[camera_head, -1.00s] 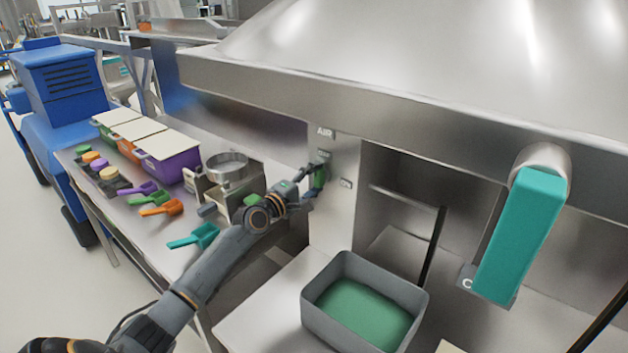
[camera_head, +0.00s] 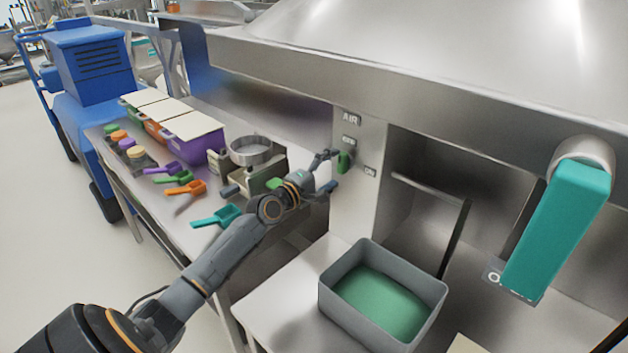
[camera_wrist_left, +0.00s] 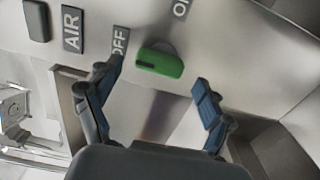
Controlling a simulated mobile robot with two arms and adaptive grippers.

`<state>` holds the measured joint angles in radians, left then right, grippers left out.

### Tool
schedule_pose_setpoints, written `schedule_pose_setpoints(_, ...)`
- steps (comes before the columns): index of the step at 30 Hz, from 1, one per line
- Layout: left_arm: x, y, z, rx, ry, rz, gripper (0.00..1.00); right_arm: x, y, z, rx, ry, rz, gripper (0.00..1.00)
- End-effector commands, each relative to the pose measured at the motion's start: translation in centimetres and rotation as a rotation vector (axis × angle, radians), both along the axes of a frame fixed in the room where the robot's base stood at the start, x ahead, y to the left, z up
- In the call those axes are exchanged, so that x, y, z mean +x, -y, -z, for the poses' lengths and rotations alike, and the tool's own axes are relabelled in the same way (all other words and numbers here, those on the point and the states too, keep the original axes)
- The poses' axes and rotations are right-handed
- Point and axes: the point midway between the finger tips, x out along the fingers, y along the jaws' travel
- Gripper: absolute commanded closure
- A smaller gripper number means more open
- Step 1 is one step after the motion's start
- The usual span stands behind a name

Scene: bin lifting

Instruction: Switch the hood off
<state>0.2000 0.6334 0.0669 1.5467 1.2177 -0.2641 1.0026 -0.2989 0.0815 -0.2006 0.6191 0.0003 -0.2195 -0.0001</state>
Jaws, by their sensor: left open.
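The hood's green knob (camera_head: 344,161) sits on the steel panel (camera_head: 352,212), below the OFF label (camera_head: 348,142) and left of the ON label (camera_head: 369,171). In the left wrist view the knob (camera_wrist_left: 159,63) lies lengthwise, its dark-marked end on the side of the OFF label (camera_wrist_left: 120,42). My left gripper (camera_head: 328,171) is open just in front of the panel. Its spread fingers (camera_wrist_left: 156,76) stand either side of the knob in the wrist view, apart from it. Nothing is held. My right gripper is out of view.
The steel hood edge (camera_head: 430,108) overhangs the panel. A grey bin (camera_head: 381,325) with green contents stands at the lower middle. A teal handle (camera_head: 558,235) hangs at the right. The left table carries scoops, lidded boxes and a scale with a metal pan (camera_head: 251,150).

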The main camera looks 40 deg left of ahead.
Motion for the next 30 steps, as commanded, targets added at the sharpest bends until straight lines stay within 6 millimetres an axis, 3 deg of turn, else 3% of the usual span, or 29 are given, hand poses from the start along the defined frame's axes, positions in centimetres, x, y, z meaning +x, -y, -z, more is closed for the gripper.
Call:
schedule_pose_setpoints(6,-4.6,-0.3,0.2,0.0,-0.005,0.001,0.19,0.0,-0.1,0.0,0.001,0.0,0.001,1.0)
schedule_pose_setpoints(13,-8.2,-0.7,0.2,-0.001,-0.003,0.0,0.19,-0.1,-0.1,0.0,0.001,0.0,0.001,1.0)
schedule_pose_setpoints(19,-9.4,-0.8,0.1,-0.001,-0.002,0.0,0.19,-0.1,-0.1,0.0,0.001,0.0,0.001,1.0)
schedule_pose_setpoints(30,-9.5,-0.8,0.0,-0.001,-0.001,0.0,0.19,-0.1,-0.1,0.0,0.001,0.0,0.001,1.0)
